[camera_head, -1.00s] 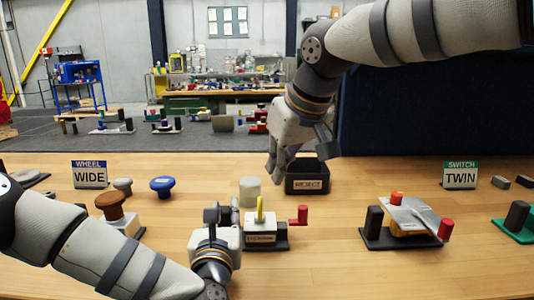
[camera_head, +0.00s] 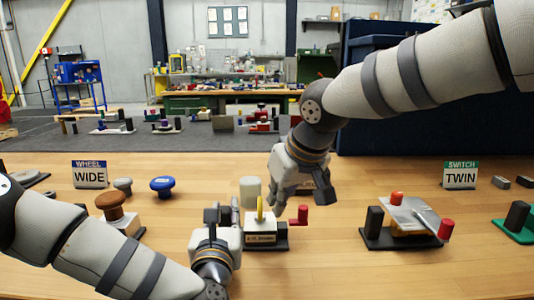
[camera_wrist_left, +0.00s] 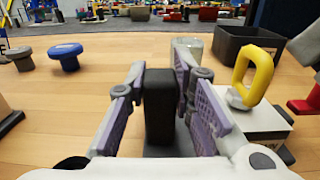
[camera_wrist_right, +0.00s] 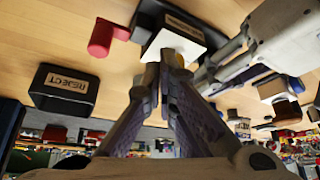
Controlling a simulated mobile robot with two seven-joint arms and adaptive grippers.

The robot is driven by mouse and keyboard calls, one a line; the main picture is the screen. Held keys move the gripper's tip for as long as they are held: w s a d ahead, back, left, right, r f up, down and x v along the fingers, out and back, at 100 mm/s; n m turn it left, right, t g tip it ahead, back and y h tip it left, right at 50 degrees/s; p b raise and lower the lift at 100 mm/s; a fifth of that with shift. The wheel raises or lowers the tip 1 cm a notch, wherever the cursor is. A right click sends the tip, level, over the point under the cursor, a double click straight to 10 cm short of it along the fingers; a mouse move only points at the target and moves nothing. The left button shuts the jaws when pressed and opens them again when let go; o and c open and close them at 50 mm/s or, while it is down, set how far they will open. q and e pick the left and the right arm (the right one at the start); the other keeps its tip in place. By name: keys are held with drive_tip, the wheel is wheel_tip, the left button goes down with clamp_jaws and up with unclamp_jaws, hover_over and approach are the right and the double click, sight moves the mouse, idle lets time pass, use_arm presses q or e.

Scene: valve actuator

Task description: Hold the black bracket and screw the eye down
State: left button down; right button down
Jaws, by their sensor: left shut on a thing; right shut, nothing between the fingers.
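The yellow eye (camera_head: 260,210) stands upright on a white block (camera_head: 262,230) on a black base at the table's middle. The eye also shows at right in the left wrist view (camera_wrist_left: 253,72). My left gripper (camera_head: 226,215) is shut on the black bracket (camera_wrist_left: 158,105), an upright post beside the white block. My right gripper (camera_head: 275,208) is shut and empty, pointing down close to the eye's right side. In the right wrist view its fingertips (camera_wrist_right: 171,60) lie in front of the white block (camera_wrist_right: 182,42) and the eye cannot be made out.
A red handle (camera_head: 300,214) sticks up to the right of the base. A black bin marked REJECT (camera_wrist_right: 66,88) stands behind. A pale cylinder (camera_head: 250,190) stands behind the block. A TWIN switch assembly (camera_head: 408,215) is at right; a brown knob (camera_head: 112,205) is at left.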

drive_tip(key=shift+w+a+f, duration=0.1)
drive_tip(key=shift+w+a, duration=0.25)
drive_tip(key=shift+a, duration=0.1)
idle(0.6)
drive_tip(key=shift+s+a, duration=0.25)
drive_tip(key=shift+s+a, duration=0.25)
drive_tip(key=shift+a, duration=0.15)
drive_tip(key=shift+s+a, duration=0.1)
drive_tip(key=shift+a, duration=0.25)
idle(0.5)
drive_tip(key=shift+s, duration=0.1)
wheel_tip(320, 180, up, 6)
drive_tip(key=shift+s+d, duration=0.15)
drive_tip(key=shift+s, duration=0.05)
